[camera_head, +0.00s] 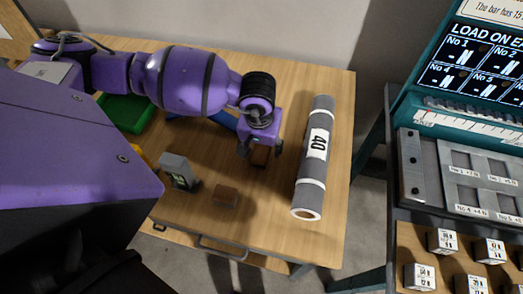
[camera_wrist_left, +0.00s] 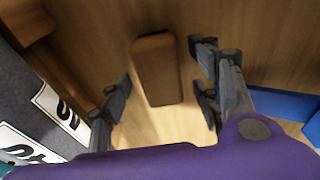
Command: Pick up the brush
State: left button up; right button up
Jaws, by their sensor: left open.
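My left gripper (camera_head: 260,146) points down over the wooden table, left of the grey roll. In the left wrist view its two fingers (camera_wrist_left: 165,95) are spread apart, with nothing held. A brown wooden block-shaped piece (camera_wrist_left: 154,68) shows between and beyond the fingers, apart from them. It may be the brush; no bristles show. Another brown piece (camera_head: 260,157) shows partly under the gripper. My right gripper is not in view.
A grey roll (camera_head: 306,182) labelled 40 lies right of the gripper. A dark grey device (camera_head: 178,171) stands to the left. A green tray (camera_head: 127,113) and a blue thing (camera_head: 224,119) lie behind, partly hidden by my arm. A teal rack (camera_head: 418,88) stands beyond a gap at right.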

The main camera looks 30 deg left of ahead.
pick_arm(q)
jog(key=shift+f, duration=0.6)
jog(key=shift+f, duration=0.2)
jog(key=shift+c, duration=0.4)
jog(key=c, duration=1.2)
jog(key=shift+r, duration=0.1)
